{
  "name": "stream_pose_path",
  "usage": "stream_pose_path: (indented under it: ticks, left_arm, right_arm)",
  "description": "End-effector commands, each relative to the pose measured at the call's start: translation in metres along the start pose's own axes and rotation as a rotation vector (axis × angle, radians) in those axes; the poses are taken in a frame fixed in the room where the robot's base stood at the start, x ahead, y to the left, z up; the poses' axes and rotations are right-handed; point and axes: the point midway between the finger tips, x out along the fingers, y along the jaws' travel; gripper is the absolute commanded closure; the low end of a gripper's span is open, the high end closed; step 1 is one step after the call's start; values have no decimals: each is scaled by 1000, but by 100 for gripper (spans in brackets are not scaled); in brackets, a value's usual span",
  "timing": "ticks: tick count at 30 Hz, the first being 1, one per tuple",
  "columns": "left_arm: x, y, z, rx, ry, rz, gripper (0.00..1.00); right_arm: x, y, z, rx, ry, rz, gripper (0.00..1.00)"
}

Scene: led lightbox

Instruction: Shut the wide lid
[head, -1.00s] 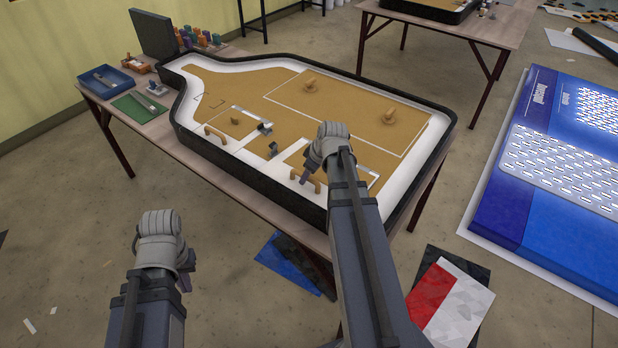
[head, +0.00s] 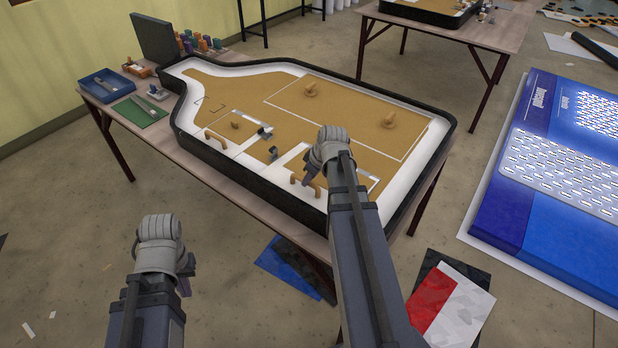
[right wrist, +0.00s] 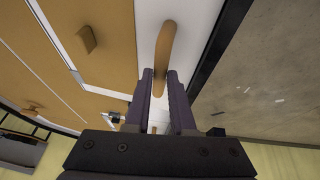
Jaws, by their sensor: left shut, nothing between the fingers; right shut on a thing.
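A black-rimmed lightbox (head: 265,198) with tan and white inner panels lies on a table. My right gripper (head: 306,181) is at its near side, shut on a wooden bar handle (head: 294,181). In the right wrist view the fingers (right wrist: 160,88) sit on both sides of this handle (right wrist: 165,48), close to the black rim. The lid it belongs to is partly hidden by my right arm, and I cannot make out its full outline. A second bar handle (head: 215,138) stands further left. My left gripper (head: 184,284) is shut and empty, low in front of the table; its fingertips are mostly hidden.
Two wooden knobs, one at the back (head: 311,89) and one at the right (head: 389,120), stand up from the tan area. A small metal latch (head: 265,131) and a dark one lie between the handles. A blue tray (head: 105,84) and green mat (head: 140,111) occupy the table's left end.

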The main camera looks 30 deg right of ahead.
Motion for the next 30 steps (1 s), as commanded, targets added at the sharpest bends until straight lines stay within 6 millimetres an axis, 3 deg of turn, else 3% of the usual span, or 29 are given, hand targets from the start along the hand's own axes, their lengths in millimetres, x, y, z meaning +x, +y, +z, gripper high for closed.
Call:
stream_pose_path:
  ticks: [24, 30]
  left_arm:
    - [0, 0, 0, 0, 0, 0, 100]
    - [15, 1, -1, 0, 0, 0, 100]
  right_arm:
    - [0, 2, 0, 0, 1, 5, 100]
    - [14, -1, 6, 0, 1, 5, 100]
